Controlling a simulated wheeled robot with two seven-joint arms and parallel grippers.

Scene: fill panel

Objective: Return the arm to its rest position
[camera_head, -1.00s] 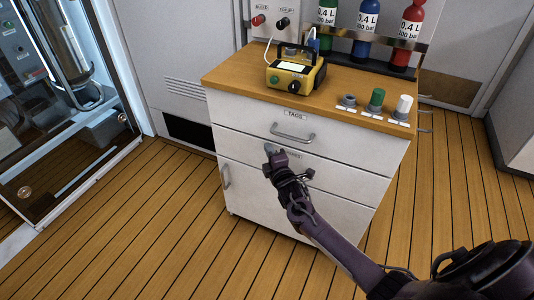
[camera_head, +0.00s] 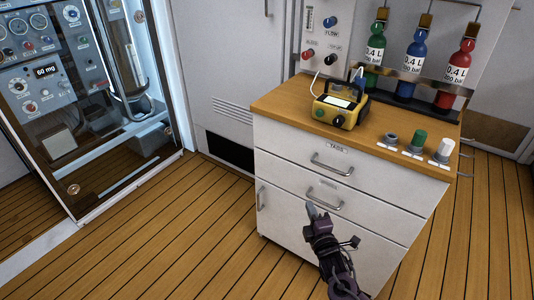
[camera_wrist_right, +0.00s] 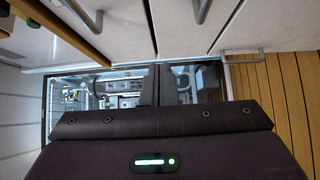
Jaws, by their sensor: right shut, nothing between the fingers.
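My right gripper (camera_head: 314,210) is shut and empty. In the head view it is in front of the white drawer cabinet (camera_head: 278,160), by the handle (camera_head: 325,199) of the second drawer; I cannot tell whether it touches it. All the drawers look closed. In the right wrist view the dark gripper body (camera_wrist_right: 160,125) fills the lower part, with cabinet handles (camera_wrist_right: 95,20) above it. My left gripper is not in view.
A yellow device (camera_head: 341,104) stands on the wooden cabinet top (camera_head: 290,103). Green, blue and red bottles (camera_head: 456,75) hang behind it. Several small fittings (camera_head: 417,142) stand at the right edge. A glass-fronted unit (camera_head: 90,110) is at left. The plank floor (camera_head: 180,240) is clear.

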